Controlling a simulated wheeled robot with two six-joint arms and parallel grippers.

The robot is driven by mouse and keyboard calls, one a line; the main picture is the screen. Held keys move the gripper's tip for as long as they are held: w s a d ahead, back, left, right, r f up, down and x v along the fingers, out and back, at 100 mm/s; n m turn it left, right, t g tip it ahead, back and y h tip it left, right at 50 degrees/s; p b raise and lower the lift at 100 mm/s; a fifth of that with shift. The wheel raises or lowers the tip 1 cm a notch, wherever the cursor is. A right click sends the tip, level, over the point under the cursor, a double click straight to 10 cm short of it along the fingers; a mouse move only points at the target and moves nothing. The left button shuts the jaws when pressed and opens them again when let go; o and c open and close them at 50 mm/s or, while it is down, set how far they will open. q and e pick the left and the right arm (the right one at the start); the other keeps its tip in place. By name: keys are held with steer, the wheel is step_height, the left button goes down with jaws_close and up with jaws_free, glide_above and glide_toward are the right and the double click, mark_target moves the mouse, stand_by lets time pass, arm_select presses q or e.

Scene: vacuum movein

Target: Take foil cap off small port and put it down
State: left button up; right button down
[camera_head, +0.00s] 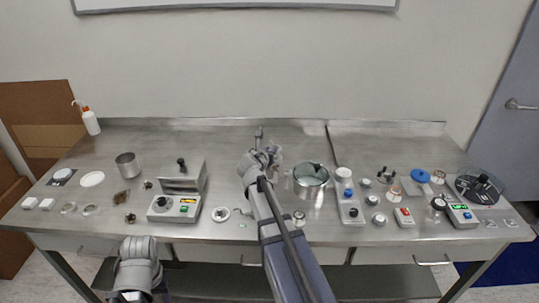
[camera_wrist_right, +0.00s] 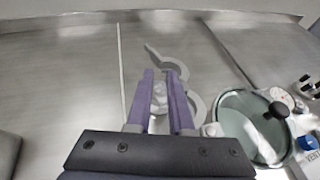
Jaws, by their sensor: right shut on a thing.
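My right gripper (camera_wrist_right: 165,76) is shut on a small pale, silvery thing that looks like the foil cap (camera_wrist_right: 159,98). The purple fingers stand either side of it and partly hide it. In the head view the right gripper (camera_head: 268,157) is over the back middle of the bench, left of a round metal chamber (camera_head: 311,176). The wrist view shows the chamber's glass lid with a black knob (camera_wrist_right: 277,110). I cannot make out the small port clearly.
A grey curved clamp-like piece (camera_wrist_right: 183,66) shows just beyond the fingers. A heating box (camera_head: 181,180) stands to the left. A gauge and valve panel (camera_head: 348,200) stands right of the chamber. The steel bench (camera_head: 225,140) is bare along the back left of the gripper.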

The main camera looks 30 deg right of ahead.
steer(key=shift+r, duration=0.1)
step_height(320, 180, up, 10)
steer(key=p, duration=1)
steer(key=shift+r, duration=0.1)
step_height(320, 180, up, 3)
steer(key=p, duration=0.3)
steer(key=shift+f, duration=0.2)
